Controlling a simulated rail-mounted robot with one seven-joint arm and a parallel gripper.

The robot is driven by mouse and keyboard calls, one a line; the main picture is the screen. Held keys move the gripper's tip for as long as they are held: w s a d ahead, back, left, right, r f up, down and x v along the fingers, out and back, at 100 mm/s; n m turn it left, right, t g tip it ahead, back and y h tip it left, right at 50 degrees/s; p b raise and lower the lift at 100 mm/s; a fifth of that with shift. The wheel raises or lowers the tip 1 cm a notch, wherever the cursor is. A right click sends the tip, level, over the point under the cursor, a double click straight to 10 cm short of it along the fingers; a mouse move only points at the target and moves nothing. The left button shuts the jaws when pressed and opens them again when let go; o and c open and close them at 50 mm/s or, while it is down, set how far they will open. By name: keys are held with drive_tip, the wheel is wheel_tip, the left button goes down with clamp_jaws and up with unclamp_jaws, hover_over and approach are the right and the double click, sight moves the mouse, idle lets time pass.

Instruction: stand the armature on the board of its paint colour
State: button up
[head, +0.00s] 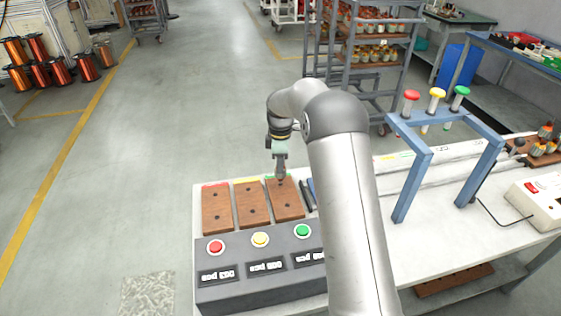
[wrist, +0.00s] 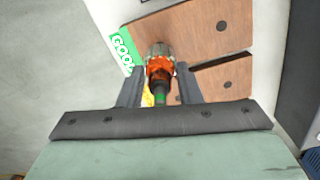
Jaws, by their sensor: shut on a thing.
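The armature (wrist: 159,68) is upright or nearly so between my gripper's fingers, with copper-orange windings, a dark shaft and a green band on the shaft. My gripper (head: 281,178) is shut on it over the far end of the green-labelled board (head: 287,207). That board also shows in the wrist view (wrist: 190,32), with its green label and one open hole. The armature hides the board below it; I cannot tell whether it touches. The yellow-labelled board (head: 253,208) and the red-labelled board (head: 217,215) lie to the left. My gripper also shows in the wrist view (wrist: 160,85).
A grey counter box (head: 260,270) with red, yellow and green buttons stands in front of the boards. A blue frame (head: 445,125) holding red, yellow and green-topped items is to the right. More armatures (head: 545,140) stand at the far right. Shelving stands behind.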

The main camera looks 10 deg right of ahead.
drive_tip(key=shift+f+b, duration=0.65)
drive_tip(key=shift+f, duration=0.55)
idle(0.5)
drive_tip(key=o, duration=1.2)
wheel_tip(320, 180, up, 18)
drive_tip(key=shift+f+b, duration=0.25)
drive_tip(key=shift+b, duration=0.15)
drive_tip(key=shift+r, duration=0.1)
